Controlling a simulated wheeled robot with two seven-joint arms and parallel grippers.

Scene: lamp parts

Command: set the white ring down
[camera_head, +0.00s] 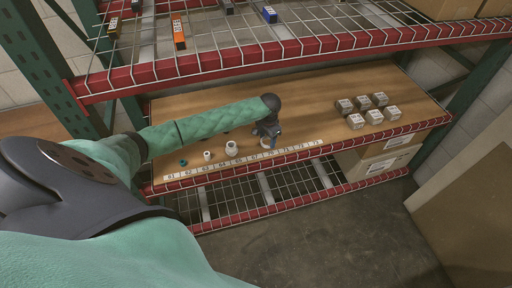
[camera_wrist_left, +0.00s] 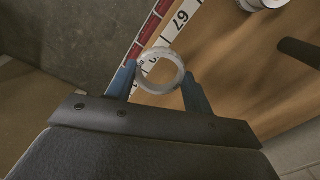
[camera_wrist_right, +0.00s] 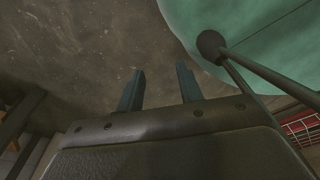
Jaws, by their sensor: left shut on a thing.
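The white ring (camera_wrist_left: 160,89) is between the two blue fingertips of my left gripper (camera_wrist_left: 158,80), which is shut on it. In the head view the white ring (camera_head: 267,146) shows under my left gripper (camera_head: 268,139), near the front edge of the wooden shelf (camera_head: 320,100) and just behind the number strip (camera_head: 245,161). I cannot tell whether the ring touches the shelf. My right gripper (camera_wrist_right: 160,88) shows only in the right wrist view, open and empty over the dark floor.
Left of my left gripper stand a white part (camera_head: 231,148), a smaller white part (camera_head: 207,155) and a teal ring (camera_head: 183,162). Several small grey boxes (camera_head: 367,108) stand on the right. The shelf's middle is clear.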

